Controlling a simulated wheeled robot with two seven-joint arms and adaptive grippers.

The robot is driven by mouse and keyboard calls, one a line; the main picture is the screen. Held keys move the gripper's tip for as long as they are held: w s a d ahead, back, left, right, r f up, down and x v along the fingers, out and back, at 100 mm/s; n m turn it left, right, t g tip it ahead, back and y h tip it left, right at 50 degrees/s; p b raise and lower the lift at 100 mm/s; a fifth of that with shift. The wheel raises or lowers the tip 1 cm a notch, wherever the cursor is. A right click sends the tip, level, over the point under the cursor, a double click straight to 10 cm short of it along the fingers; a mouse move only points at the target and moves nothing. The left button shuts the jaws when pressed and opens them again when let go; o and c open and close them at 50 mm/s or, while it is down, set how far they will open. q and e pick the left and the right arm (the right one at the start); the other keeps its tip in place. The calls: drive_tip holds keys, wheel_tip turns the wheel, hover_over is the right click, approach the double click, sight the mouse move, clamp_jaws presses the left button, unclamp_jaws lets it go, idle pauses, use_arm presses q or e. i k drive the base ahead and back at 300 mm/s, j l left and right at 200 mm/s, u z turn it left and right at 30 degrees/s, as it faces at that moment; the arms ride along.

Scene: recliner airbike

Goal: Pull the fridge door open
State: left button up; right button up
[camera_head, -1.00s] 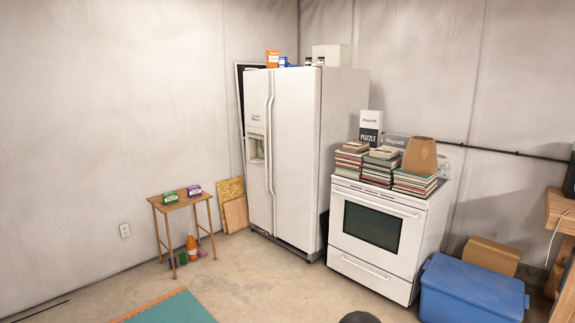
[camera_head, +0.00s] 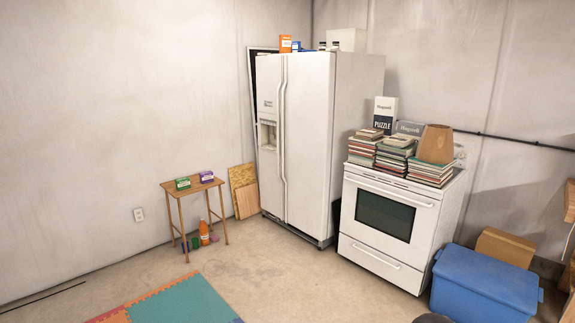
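The white side-by-side fridge (camera_head: 310,150) stands against the back wall, left of the stove. Its two doors look shut, with two long vertical handles (camera_head: 282,135) side by side near the seam. The narrower left door has a water and ice dispenser (camera_head: 267,134). The wider right door (camera_head: 308,155) is plain. Neither gripper shows in the head view, and the fridge is well across the room from me.
A white stove (camera_head: 385,225) with stacked books stands right of the fridge. A blue bin (camera_head: 485,285) and a cardboard box (camera_head: 505,247) are at right. A small wooden table (camera_head: 194,190) stands at left. Foam mats (camera_head: 185,302) lie in front; the floor before the fridge (camera_head: 265,262) is clear.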

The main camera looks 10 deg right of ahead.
sight(308, 91)
drive_tip(key=i, duration=4.6)
